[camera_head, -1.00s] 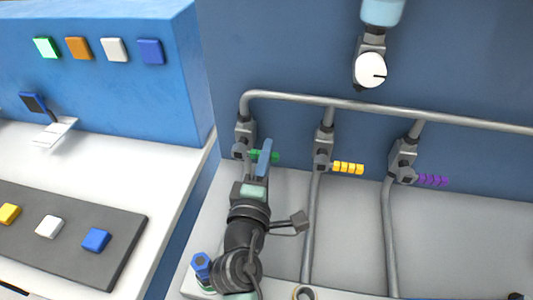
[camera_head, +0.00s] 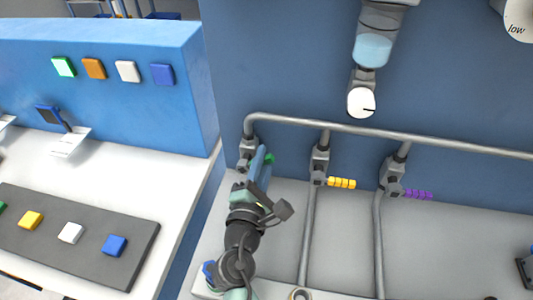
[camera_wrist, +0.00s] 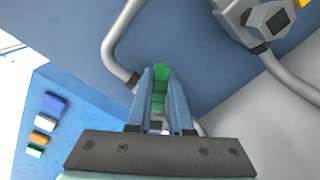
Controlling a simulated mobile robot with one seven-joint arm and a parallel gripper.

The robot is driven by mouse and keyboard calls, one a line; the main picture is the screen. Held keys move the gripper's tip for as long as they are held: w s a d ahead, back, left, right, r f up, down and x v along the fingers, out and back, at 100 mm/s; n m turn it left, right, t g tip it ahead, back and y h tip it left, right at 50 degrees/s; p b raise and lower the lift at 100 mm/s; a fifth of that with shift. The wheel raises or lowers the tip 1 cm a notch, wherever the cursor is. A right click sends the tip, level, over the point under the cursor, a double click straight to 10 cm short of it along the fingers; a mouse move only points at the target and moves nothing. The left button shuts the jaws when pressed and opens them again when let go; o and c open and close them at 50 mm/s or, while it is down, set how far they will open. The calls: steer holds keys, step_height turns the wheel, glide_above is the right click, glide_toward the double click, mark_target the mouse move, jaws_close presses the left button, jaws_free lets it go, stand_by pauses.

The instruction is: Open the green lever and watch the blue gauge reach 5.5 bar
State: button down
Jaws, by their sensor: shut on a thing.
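The green lever (camera_wrist: 160,88) is a ribbed green handle on the left pipe valve. In the wrist view it lies between the two blue fingers of my gripper (camera_wrist: 161,100), which is shut on it. In the head view my gripper (camera_head: 261,165) covers most of the lever, and only a bit of green (camera_head: 269,159) shows at its right. A white round gauge (camera_head: 361,103) with a dark pointer hangs under a cylinder of light-blue liquid (camera_head: 374,48). I cannot read any bar value on it, and no gauge clearly shows as blue.
Valves with a yellow lever (camera_head: 341,183) and a purple lever (camera_head: 417,194) stand to the right on grey pipes. A horizontal pipe (camera_head: 400,136) runs above them. A blue console (camera_head: 120,85) with coloured buttons stands at the left.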

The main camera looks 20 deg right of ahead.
steer(key=n+p, duration=0.1)
steer(key=n, duration=0.1)
steer(key=a+r+n+p, duration=0.1)
steer(key=n+p, duration=0.1)
steer(key=w+a+r+n+p, duration=0.1)
steer(key=shift+w+n, duration=0.1)
steer(key=shift+n, duration=0.3)
steer(key=n+p, duration=0.1)
steer(key=a+n+p, duration=0.1)
steer(key=n, duration=0.1)
steer(key=shift+w+r+p, duration=0.2)
steer(key=shift+w+p, duration=0.15)
steer(key=shift+w, duration=0.05)
steer(key=shift+w+a+n+p, duration=0.2)
steer(key=shift+n+p, duration=0.1)
steer(key=shift+n, duration=0.25)
steer(key=shift+w+a+n+p, duration=0.1)
steer(key=shift+a+n+p, duration=0.15)
steer(key=shift+n, duration=0.3)
steer(key=shift+f, duration=0.1)
steer(key=c, duration=0.8)
jaws_free()
steer(key=v, duration=1.3)
